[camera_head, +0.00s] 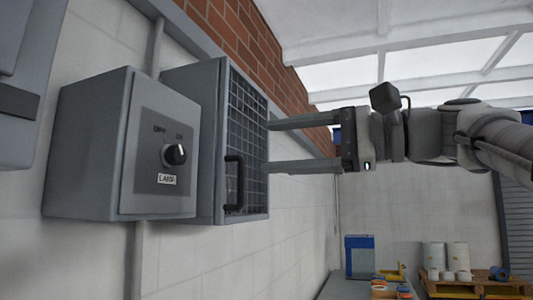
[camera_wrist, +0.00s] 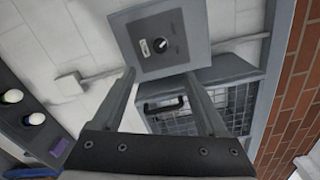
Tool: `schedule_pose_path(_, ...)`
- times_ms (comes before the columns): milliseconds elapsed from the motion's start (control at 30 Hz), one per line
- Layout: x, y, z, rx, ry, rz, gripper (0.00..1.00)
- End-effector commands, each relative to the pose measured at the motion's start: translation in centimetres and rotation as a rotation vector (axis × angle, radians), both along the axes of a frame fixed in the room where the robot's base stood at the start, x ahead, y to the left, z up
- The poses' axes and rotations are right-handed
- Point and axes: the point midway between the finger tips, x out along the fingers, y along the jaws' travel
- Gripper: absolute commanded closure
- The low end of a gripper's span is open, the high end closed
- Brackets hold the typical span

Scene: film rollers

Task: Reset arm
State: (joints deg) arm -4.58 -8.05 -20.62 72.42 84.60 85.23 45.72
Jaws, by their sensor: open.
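My gripper (camera_head: 268,146) reaches in from the right in the head view. Its two long fingers are wide apart with nothing between them. The fingertips are beside the mesh door of a grey wall cabinet; I cannot tell whether they touch it. In the wrist view my gripper (camera_wrist: 163,78) points toward the grey lamp switch box, its fingers framing the lower part of the box and the cabinet.
The lamp box (camera_head: 100,150) has a black knob (camera_head: 175,154). The mesh-front cabinet (camera_head: 205,140) has a black handle (camera_head: 235,183). A wooden pallet (camera_head: 475,288) with white rolls stands at the back right. Buttons (camera_wrist: 35,119) show on a panel at left.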

Motion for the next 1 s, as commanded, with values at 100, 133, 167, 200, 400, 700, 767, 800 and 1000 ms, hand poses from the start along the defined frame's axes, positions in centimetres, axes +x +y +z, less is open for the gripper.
schedule_pose_path(100,0.0,0.0,0.0,0.0,0.0,0.0,0.24)
schedule_pose_path(133,0.0,0.0,0.0,0.0,0.0,0.0,0.24)
schedule_pose_path(167,0.0,0.0,0.0,0.0,0.0,0.0,0.24)
schedule_pose_path(200,0.0,0.0,0.0,0.0,0.0,0.0,0.24)
schedule_pose_path(400,0.1,0.0,-0.2,-0.005,0.001,-0.005,0.24)
schedule_pose_path(700,0.2,-0.7,-11.0,-0.284,0.019,-0.139,0.24)
schedule_pose_path(767,-0.2,-1.1,-14.7,-0.394,0.014,-0.163,0.24)
schedule_pose_path(800,-0.6,-1.3,-17.2,-0.47,0.007,-0.172,0.24)
schedule_pose_path(1000,-4.0,-3.3,-29.4,-0.893,-0.063,-0.154,0.24)
